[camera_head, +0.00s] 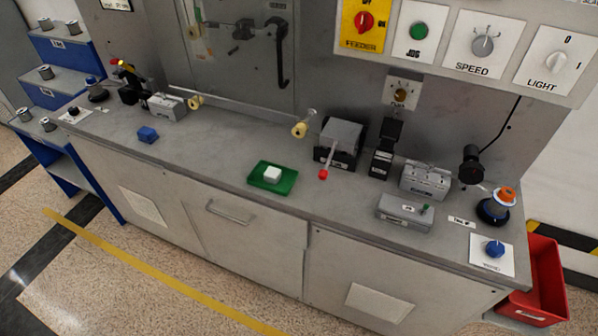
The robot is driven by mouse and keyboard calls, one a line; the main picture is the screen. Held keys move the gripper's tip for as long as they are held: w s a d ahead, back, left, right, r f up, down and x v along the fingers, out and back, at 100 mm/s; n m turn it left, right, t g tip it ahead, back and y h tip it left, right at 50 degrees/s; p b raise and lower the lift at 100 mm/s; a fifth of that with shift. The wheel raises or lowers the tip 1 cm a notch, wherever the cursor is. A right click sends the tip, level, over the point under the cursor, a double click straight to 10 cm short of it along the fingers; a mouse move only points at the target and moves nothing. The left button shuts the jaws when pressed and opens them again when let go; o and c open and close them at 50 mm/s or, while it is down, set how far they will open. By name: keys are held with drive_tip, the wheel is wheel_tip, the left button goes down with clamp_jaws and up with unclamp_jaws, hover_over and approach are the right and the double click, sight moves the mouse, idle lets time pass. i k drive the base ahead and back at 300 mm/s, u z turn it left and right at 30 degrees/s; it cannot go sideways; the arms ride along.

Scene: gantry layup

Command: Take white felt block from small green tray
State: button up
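A small white felt block (272,174) sits in the small green tray (288,187), near the tray's middle. The tray lies on the grey bench top, close to its front edge and near the middle of the picture. The block stands clear on all visible sides. My gripper and arm are not in view.
The grey bench (215,160) has free room left of the tray. A dark device with a red-tipped lever (323,174) stands right of the tray. A red bin (541,285) is at far right.

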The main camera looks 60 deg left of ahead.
sight(272, 176)
drive_tip(key=z, duration=1.55)
drive_tip(key=k, duration=2.85)
drive_tip(key=u, duration=0.15)
